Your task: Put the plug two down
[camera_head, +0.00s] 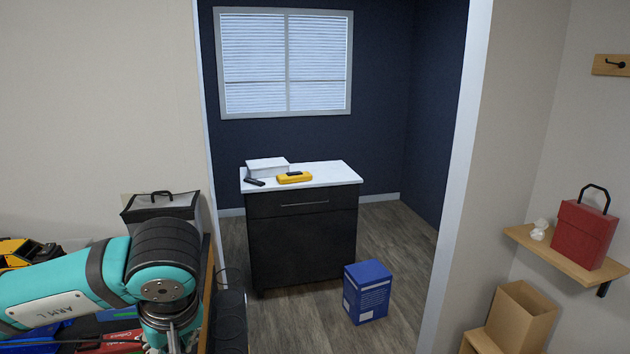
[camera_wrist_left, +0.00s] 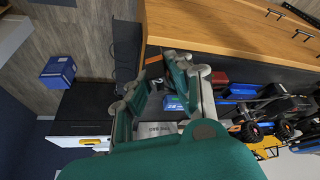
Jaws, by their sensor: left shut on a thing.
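My left gripper (camera_wrist_left: 152,84) shows in the left wrist view with its teal and grey fingers on both sides of a small dark thing (camera_wrist_left: 154,73). It is shut on this thing, which I take to be plug two; its shape is hard to make out. The thing is beside the edge of a wooden-topped bench in that view. In the head view my left gripper (camera_head: 172,338) is at the bottom left, cut off by the picture edge, and what it holds is hidden. My right gripper is in neither view.
A wooden-topped bench (camera_wrist_left: 215,25) with drawers is close to the gripper. An RC crawler (camera_wrist_left: 268,115) is at the right. Ahead are a dark cabinet (camera_head: 300,240) with a white top and a blue box (camera_head: 367,291) on open floor. A shelf (camera_head: 560,258) is at the right.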

